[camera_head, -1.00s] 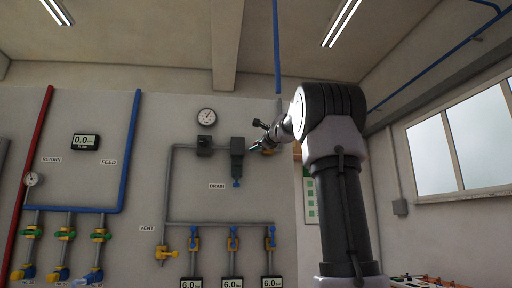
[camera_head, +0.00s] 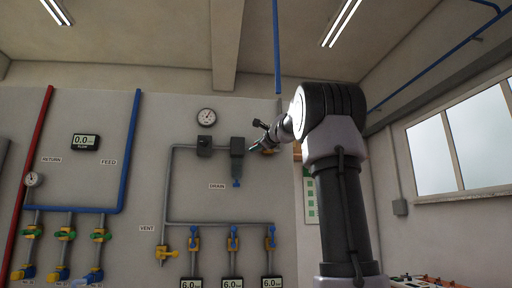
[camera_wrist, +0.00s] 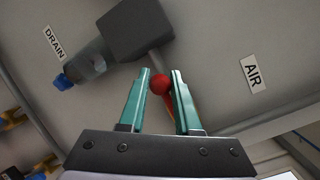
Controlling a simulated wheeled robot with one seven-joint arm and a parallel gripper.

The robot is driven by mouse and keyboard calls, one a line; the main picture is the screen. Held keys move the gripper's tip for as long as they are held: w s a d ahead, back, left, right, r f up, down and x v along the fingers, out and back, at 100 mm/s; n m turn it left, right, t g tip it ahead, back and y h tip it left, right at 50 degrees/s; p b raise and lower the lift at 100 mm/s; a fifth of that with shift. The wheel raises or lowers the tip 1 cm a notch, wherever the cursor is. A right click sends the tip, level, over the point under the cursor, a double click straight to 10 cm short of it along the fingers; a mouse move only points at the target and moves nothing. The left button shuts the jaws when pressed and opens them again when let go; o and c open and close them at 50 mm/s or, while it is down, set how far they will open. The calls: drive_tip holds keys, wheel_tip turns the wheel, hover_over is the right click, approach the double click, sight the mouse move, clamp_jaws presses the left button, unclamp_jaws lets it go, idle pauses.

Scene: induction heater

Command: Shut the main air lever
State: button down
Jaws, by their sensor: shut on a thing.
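In the wrist view, the main air lever shows as a red knob (camera_wrist: 159,84) with a short orange part behind it. It lies between the green fingers of my gripper (camera_wrist: 160,80), which are closed on the red knob. An "AIR" label (camera_wrist: 253,74) is on the wall to the right of it. In the head view, my gripper (camera_head: 256,146) is at the wall just right of the dark filter unit (camera_head: 237,146). The lever is mostly hidden there by the gripper and wrist.
The filter unit with its blue drain tip (camera_wrist: 63,81) is close to the fingers on the left. A "DRAIN" label (camera_head: 217,186), a round gauge (camera_head: 207,116) and several yellow valves with blue handles are on the wall. Lower pipes run below.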

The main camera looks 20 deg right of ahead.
drive_tip(key=shift+f, duration=0.15)
drive_tip(key=f+n, duration=0.1)
drive_tip(key=n+g, duration=0.1)
drive_tip(key=n, duration=0.1)
drive_tip(key=shift+d+f, duration=0.1)
drive_tip(key=shift+f, duration=0.25)
drive_tip(key=shift+s+d+f+n+g+h, duration=0.25)
drive_tip(key=shift+d+f+n+g+h, duration=0.5)
drive_tip(key=shift+n, duration=1.1)
drive_tip(key=shift+s+d+f+n+g+h, duration=0.3)
drive_tip(key=shift+d+f+n+g+h, duration=0.5)
drive_tip(key=shift+n, duration=1.1)
drive_tip(key=shift+s+d+f+n+g+h, duration=0.25)
drive_tip(key=shift+d+f+n+h, duration=0.25)
drive_tip(key=shift+d+n+h, duration=0.95)
drive_tip(key=shift+a+n+y, duration=0.2)
drive_tip(key=shift+n+y, duration=0.2)
drive_tip(key=shift+y, duration=0.2)
drive_tip(key=c, duration=0.6)
unclamp_jaws()
